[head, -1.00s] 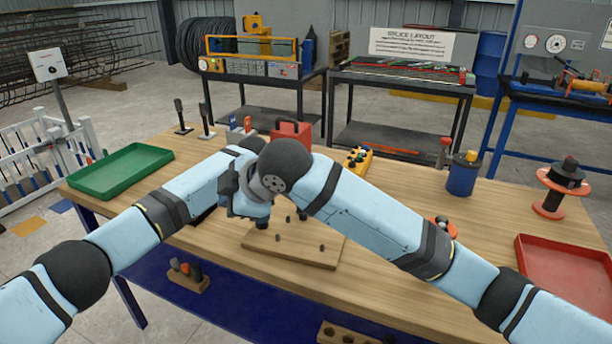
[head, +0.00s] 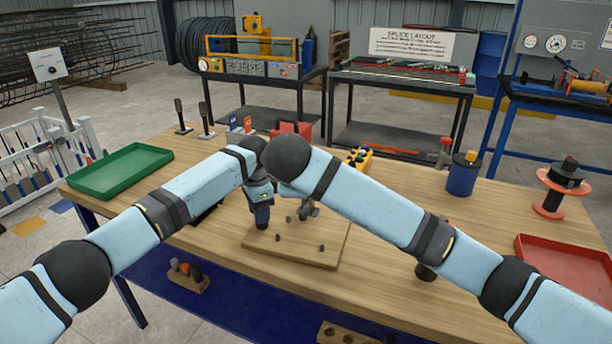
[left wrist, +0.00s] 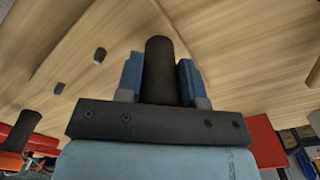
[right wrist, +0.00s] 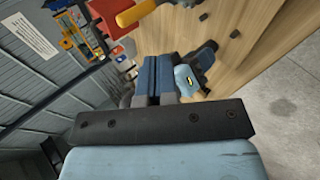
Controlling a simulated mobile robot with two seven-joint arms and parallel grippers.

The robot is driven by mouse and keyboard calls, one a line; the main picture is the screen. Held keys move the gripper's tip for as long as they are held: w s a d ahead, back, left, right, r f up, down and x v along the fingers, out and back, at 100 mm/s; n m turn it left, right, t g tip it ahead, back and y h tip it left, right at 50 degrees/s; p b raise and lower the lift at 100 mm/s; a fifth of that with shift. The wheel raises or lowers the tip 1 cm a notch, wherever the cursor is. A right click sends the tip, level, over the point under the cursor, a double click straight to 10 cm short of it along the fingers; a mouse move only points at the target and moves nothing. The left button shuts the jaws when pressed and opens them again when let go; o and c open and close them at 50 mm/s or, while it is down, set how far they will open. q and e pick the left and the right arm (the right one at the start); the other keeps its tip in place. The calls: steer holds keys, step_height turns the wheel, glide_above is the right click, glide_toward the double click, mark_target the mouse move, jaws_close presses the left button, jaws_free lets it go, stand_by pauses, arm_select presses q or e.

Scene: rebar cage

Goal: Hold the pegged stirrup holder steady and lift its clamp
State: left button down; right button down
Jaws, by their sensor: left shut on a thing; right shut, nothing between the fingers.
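The pegged holder is a wooden board (head: 300,250) with short dark pegs, lying on the bench in the head view. My left gripper (head: 261,212) is at the board's left end, pointing down. In the left wrist view my left gripper (left wrist: 160,80) is shut on a thick dark upright post (left wrist: 158,65), with a blue finger on each side. My right gripper (right wrist: 155,78) is shut and empty in the right wrist view. A small grey piece (head: 309,209) shows above the board below my right wrist; I cannot tell whether it is the clamp.
A green tray (head: 122,172) is at the bench's left and a red tray (head: 565,265) at its right. A red box (head: 292,128), a blue can (head: 463,175) and a reel (head: 560,188) stand toward the back.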

steer(key=x, duration=0.4)
steer(key=w+r+x, duration=0.1)
steer(key=x, duration=0.3)
steer(key=r+x, duration=0.1)
steer(key=x, duration=0.3)
steer(key=shift+w+d, duration=0.1)
steer(key=shift+w, duration=0.3)
steer(key=shift+w, duration=0.1)
